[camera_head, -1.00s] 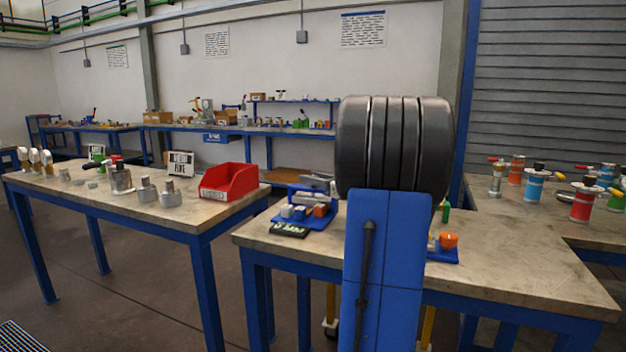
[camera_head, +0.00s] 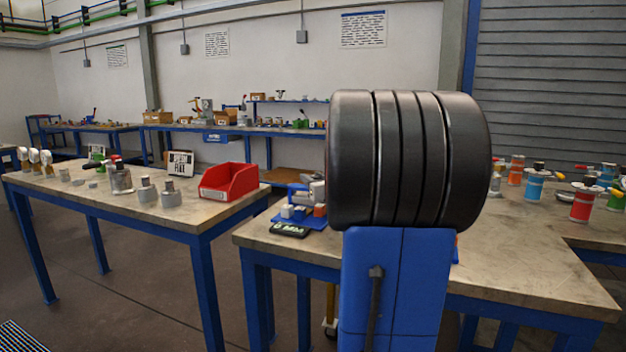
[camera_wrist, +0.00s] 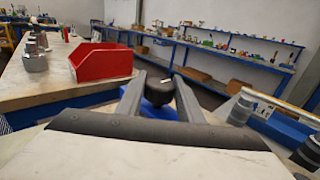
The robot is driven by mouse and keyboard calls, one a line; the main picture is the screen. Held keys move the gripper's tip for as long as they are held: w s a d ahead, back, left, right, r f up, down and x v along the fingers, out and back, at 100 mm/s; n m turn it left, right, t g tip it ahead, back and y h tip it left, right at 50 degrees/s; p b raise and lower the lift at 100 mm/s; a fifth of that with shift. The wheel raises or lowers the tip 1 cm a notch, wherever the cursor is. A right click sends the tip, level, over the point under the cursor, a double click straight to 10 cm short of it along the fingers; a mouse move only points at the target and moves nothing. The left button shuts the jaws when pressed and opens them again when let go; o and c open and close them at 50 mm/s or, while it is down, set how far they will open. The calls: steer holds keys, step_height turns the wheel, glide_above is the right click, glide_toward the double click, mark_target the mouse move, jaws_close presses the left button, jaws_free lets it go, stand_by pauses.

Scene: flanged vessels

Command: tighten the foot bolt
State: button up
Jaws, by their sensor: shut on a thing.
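In the wrist view my gripper (camera_wrist: 160,92) points away over the bench edge, its two dark fingers on either side of a black round-topped thing (camera_wrist: 159,86) with a small white mark. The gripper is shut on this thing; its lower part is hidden. Blue shows just beneath it. In the head view my own arm hides the gripper. Grey flanged vessels (camera_head: 171,195) stand upright on the left bench, and show at the upper left of the wrist view (camera_wrist: 35,60). I cannot make out which bolt is the foot bolt.
A red bin (camera_head: 228,182) sits at the left bench's right end. Coloured canisters (camera_head: 583,203) stand at right. A floor gap separates the benches.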

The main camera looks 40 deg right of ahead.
steer(key=shift+m+h, duration=0.3)
steer(key=shift+h, duration=0.1)
steer(key=o, duration=1.1)
steer(key=shift+c, duration=0.2)
steer(key=shift+s, duration=0.15)
steer(key=v, duration=1.7)
steer(key=shift+a+r, duration=0.25)
steer(key=shift+r, duration=0.05)
